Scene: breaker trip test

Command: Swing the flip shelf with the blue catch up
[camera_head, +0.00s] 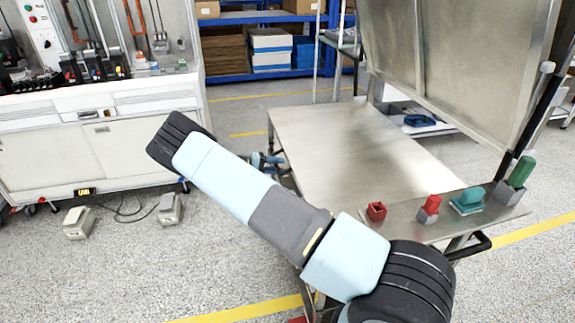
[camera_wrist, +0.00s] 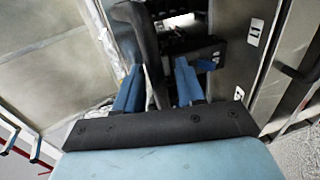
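A metal cart with a flat top (camera_head: 335,140) stands in the middle of the head view. A large metal panel (camera_head: 455,50) stands steeply tilted at its right. Small blue parts (camera_head: 263,160) show behind my arm at the cart's left edge; I cannot tell whether they are the catch or my fingers. In the wrist view my gripper (camera_wrist: 158,88) has its two blue fingers apart. A dark grey bar (camera_wrist: 146,45) runs between them; contact is not clear. A small blue piece (camera_wrist: 207,65) sits on a black part just beyond the right finger. My arm hides much of the cart's near-left side.
Small red (camera_head: 376,211), red-grey (camera_head: 428,208), teal (camera_head: 468,200) and green (camera_head: 520,172) parts stand along the cart's front-right strip. A black handle (camera_head: 470,246) juts out there. A white workbench (camera_head: 100,150) is at left. Floor between bench and cart is mostly clear.

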